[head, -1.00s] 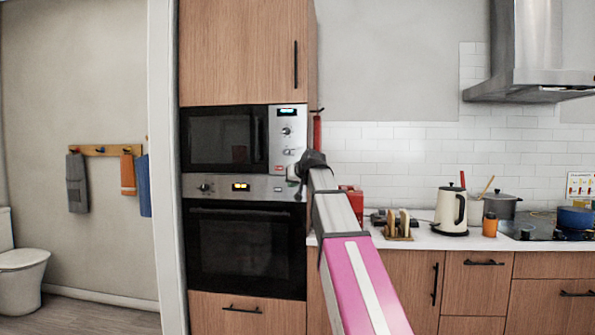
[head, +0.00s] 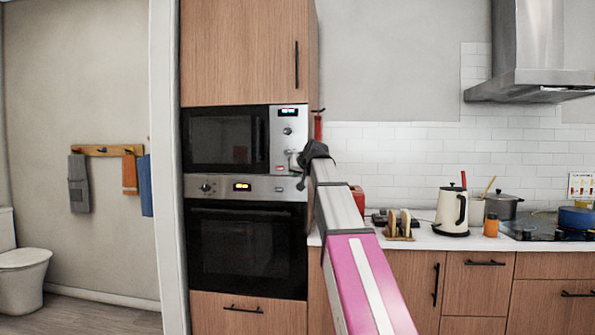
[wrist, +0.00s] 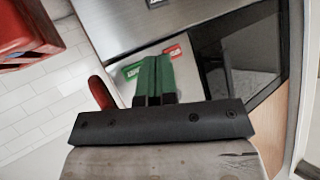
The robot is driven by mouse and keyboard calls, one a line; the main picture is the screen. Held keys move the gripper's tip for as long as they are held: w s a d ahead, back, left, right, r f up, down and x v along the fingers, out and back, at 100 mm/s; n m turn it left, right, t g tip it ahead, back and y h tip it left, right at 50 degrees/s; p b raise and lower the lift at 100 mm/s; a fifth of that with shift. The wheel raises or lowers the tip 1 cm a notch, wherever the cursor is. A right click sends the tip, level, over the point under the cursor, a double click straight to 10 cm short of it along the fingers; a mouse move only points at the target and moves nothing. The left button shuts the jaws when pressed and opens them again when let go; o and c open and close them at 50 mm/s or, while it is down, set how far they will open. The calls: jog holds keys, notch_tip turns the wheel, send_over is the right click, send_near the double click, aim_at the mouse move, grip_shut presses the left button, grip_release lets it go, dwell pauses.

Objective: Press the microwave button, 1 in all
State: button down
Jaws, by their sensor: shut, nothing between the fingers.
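The microwave (head: 222,139) is built into the wooden cabinet column above the oven. Its silver control panel (head: 288,128) is on the right, with a display, knobs and a small red mark low down. In the wrist view, a green button-like patch (wrist: 132,71) and a red one (wrist: 173,52) show on a pale panel beyond the fingers. My gripper (head: 295,158) is in front of the panel's lower right part and hides some of it. In the wrist view, its green fingers (wrist: 156,62) are together and empty, pointing at the patches. I cannot tell whether they touch the panel.
The oven (head: 245,245) is directly below the microwave. A red extinguisher-like object (head: 317,126) is just right of the panel. The counter at right holds a toast rack (head: 400,226) and a kettle (head: 451,211). A red object (wrist: 25,35) is at the wrist view's upper left.

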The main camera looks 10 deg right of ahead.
jog(key=w+d, duration=0.2)
jog(key=w, duration=0.4)
jog(key=shift+w, duration=0.35)
jog(key=shift+d, duration=0.1)
dwell(1.6)
jog(key=shift+w+d, duration=0.1)
jog(key=shift+w, duration=0.3)
